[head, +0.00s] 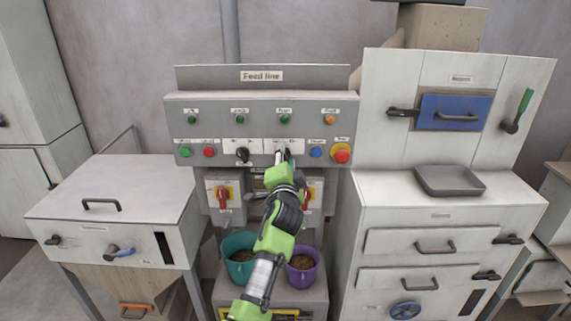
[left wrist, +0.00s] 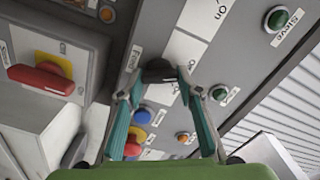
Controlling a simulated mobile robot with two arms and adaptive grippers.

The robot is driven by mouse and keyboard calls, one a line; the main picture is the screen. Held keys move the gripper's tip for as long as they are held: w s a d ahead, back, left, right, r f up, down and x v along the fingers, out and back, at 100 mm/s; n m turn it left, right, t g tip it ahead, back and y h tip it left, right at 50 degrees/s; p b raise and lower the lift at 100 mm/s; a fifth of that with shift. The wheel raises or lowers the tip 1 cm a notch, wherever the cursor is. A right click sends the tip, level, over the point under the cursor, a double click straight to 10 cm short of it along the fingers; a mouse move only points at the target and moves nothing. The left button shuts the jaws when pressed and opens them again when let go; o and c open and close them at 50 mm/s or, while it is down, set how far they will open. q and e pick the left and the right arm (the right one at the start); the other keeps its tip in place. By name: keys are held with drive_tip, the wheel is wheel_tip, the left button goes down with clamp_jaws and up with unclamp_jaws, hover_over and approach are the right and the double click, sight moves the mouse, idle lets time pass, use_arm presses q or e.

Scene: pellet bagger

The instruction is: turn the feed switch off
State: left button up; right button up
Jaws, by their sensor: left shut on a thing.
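The grey control panel (head: 260,107) is titled "Feed line". A black rotary knob on a white plate, beside a label that seems to begin with "Feed", is the feed switch (left wrist: 159,68). My left gripper (head: 284,158) reaches up to it at the panel's lower row. In the left wrist view its teal fingertips (left wrist: 160,78) are shut on the knob, one on each side. The fingers hide part of the knob, so its pointing direction is unclear. My right gripper is not in view.
A similar black knob (head: 243,154) sits to the left. A blue button (head: 316,152) and a red emergency button (head: 341,153) are close on the right. Red-handled switches (head: 223,193) are below. Teal (head: 239,270) and purple (head: 300,279) pots stand lower down.

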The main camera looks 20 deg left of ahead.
use_arm(q)
drive_tip(key=shift+f+n, duration=0.1)
drive_tip(key=shift+n, duration=0.3)
drive_tip(key=o, duration=1.1)
